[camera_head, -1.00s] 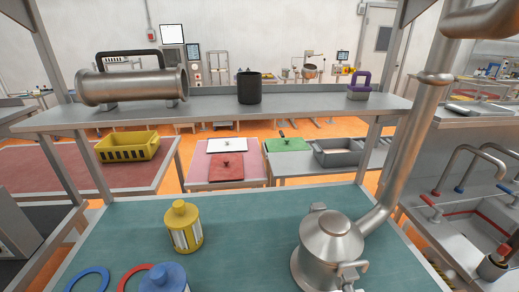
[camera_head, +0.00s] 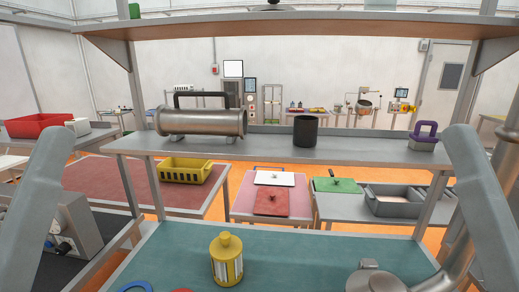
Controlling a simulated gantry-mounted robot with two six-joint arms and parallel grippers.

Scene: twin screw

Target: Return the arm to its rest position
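Two grey arm links, mine, stand at the left and right edges of the head view. Neither gripper is in view. On the green worktop (camera_head: 300,255) stands a yellow canister (camera_head: 226,260), upright. The steel housing (camera_head: 378,277) with its pipe is at the lower right, cut off by the bottom edge and partly behind my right arm. A blue ring (camera_head: 133,287) shows only in part at the bottom edge.
A shelf (camera_head: 270,154) spans above the worktop and holds a steel cylinder (camera_head: 201,121), a black cup (camera_head: 305,131) and a purple-handled block (camera_head: 424,137). A yellow basket (camera_head: 186,170) stands on a table behind. The worktop between canister and housing is clear.

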